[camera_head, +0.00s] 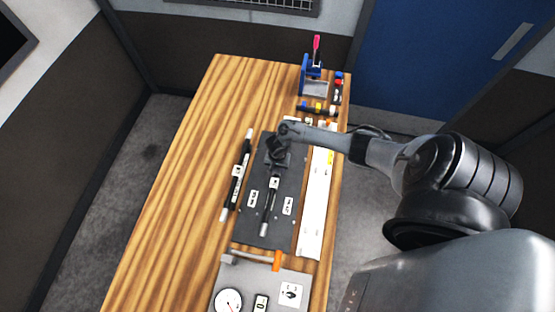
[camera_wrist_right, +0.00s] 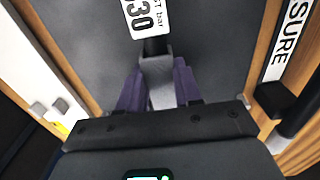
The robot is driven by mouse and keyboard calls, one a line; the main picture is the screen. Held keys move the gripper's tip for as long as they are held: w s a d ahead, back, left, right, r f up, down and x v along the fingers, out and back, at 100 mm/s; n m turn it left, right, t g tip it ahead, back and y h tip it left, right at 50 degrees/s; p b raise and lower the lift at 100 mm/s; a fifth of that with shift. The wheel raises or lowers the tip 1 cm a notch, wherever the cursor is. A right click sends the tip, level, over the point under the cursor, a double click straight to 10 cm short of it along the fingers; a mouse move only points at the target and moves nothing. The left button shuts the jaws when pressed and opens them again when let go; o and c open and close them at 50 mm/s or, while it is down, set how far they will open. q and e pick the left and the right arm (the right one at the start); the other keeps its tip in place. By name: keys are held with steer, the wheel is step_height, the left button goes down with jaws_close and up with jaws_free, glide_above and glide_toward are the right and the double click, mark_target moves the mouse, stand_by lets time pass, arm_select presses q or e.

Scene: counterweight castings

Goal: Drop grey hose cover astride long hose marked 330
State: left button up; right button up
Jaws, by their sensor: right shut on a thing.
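My right gripper (camera_head: 277,155) is over the far part of the dark plate (camera_head: 250,225). In the right wrist view its purple fingers (camera_wrist_right: 158,90) are shut on the grey hose cover (camera_wrist_right: 158,72). A black hose (camera_head: 272,205) lies lengthwise on the plate, with a light near end and a white tag. In the wrist view the tag reads 330 bar (camera_wrist_right: 148,15), and the black hose (camera_wrist_right: 155,46) meets the cover's far end. The cover is in line with the hose; I cannot tell whether it rests on it. My left gripper is not in view.
A black tube (camera_head: 236,180) with white ends lies left of the plate. A white rail (camera_head: 316,205) runs along its right side. A panel with a gauge (camera_head: 228,299) and an orange-ended bar (camera_head: 277,261) is in front. A blue stand (camera_head: 304,75) is at the back. The table's left side is clear.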

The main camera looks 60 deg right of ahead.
steer(key=shift+f, duration=0.1)
steer(key=o, duration=0.9)
steer(key=shift+r+p, duration=0.6)
steer(key=shift+r, duration=2.95)
